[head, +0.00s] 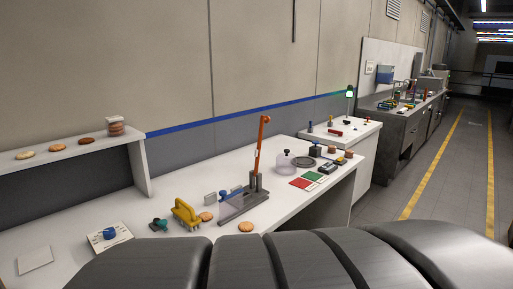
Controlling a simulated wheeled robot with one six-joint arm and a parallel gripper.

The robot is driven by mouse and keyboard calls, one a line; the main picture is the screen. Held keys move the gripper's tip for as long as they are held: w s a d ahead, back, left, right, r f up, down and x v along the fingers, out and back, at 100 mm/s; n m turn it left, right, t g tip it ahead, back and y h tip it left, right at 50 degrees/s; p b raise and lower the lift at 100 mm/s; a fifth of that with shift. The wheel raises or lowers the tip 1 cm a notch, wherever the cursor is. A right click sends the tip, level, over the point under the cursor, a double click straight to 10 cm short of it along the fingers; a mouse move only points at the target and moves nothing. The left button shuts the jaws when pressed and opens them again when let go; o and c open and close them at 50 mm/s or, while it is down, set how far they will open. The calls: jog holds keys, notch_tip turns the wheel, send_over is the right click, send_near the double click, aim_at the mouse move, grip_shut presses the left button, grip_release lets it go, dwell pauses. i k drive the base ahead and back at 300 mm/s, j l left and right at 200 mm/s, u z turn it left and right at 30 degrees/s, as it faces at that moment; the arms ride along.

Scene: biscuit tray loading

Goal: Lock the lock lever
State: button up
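A tall orange lever (260,145) stands nearly upright, leaning slightly, on the white table. It rises from a grey post (256,182) at the back of a flat grey base plate (236,210). A small blue part (236,190) sits just left of the post. I cannot tell for certain which part is the lock lever, or whether it is locked. My gripper is not in view. Large dark grey rounded parts, which seem to be mine, fill the bottom of the head view.
A yellow handled tool (186,213), biscuits (246,227) and a blue knob (109,233) on a white card lie nearby. Red (301,183) and green (313,176) squares and a clear dome (286,162) are to the right. A shelf (45,169) holds biscuits at left.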

aim_at(162, 223)
jog(key=i+l+u, duration=0.1)
jog(key=i+j+u, duration=0.15)
jog(key=u, duration=0.3)
jog(key=i+j+u, duration=0.15)
jog(key=u, duration=0.3)
jog(key=i+u, duration=0.25)
jog(key=u, duration=0.25)
